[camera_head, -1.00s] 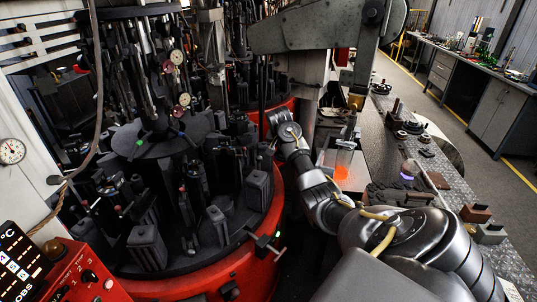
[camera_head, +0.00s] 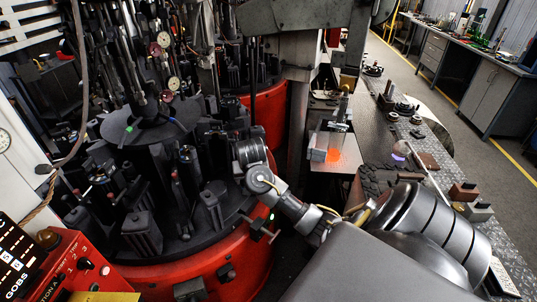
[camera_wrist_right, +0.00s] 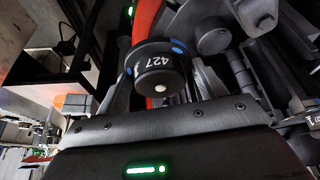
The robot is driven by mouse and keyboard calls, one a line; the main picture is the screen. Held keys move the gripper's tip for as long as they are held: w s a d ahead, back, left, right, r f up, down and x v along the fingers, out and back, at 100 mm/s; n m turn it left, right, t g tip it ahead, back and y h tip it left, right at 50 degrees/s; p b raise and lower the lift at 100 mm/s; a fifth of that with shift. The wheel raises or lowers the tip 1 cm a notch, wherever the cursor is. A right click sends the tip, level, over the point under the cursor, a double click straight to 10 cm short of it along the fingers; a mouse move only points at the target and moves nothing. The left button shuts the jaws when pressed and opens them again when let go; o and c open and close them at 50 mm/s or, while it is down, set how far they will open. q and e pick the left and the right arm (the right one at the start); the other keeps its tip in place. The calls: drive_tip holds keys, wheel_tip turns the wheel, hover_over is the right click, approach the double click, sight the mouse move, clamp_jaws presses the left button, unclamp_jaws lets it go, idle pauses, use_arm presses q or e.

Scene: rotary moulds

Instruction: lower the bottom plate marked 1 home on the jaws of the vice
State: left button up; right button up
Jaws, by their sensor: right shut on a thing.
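In the right wrist view, my right gripper (camera_wrist_right: 160,92) is shut on a dark round piece (camera_wrist_right: 150,66) with white characters reading 427 and blue marks on its rim. In the head view, the right gripper (camera_head: 248,160) is at the edge of the rotary machine, among its dark moulds, and a dark ridged round piece (camera_head: 250,148) shows at its end. I cannot read a mark 1 on the piece. I cannot make out the vice or its jaws clearly. My left gripper is not in view.
The rotary machine has a red base ring (camera_head: 215,268) and several dark moulds (camera_head: 142,232) close to the gripper. To the right, an orange glow (camera_head: 338,157) lies by a grey block (camera_head: 318,147). A speckled bench (camera_head: 440,160) with small blocks runs along the right. A red control panel (camera_head: 75,272) stands at lower left.

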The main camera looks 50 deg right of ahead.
drive_tip(key=s+a+f+n+t+y+b, duration=0.15)
drive_tip(key=s+a+n, duration=0.25)
drive_tip(key=s+a, duration=0.5)
drive_tip(key=s+a+f+n+y, duration=0.1)
drive_tip(key=s+a+f+n, duration=0.3)
drive_tip(key=a, duration=0.9)
drive_tip(key=s+a+f+b, duration=0.2)
drive_tip(key=s+f+b, duration=0.2)
drive_tip(key=f+b, duration=0.5)
drive_tip(key=shift+a+f+y+b, duration=0.2)
drive_tip(key=shift+f+y+b, duration=0.15)
drive_tip(key=shift+b, duration=0.75)
drive_tip(key=shift+s+a+r, duration=0.1)
drive_tip(key=shift+a, duration=0.05)
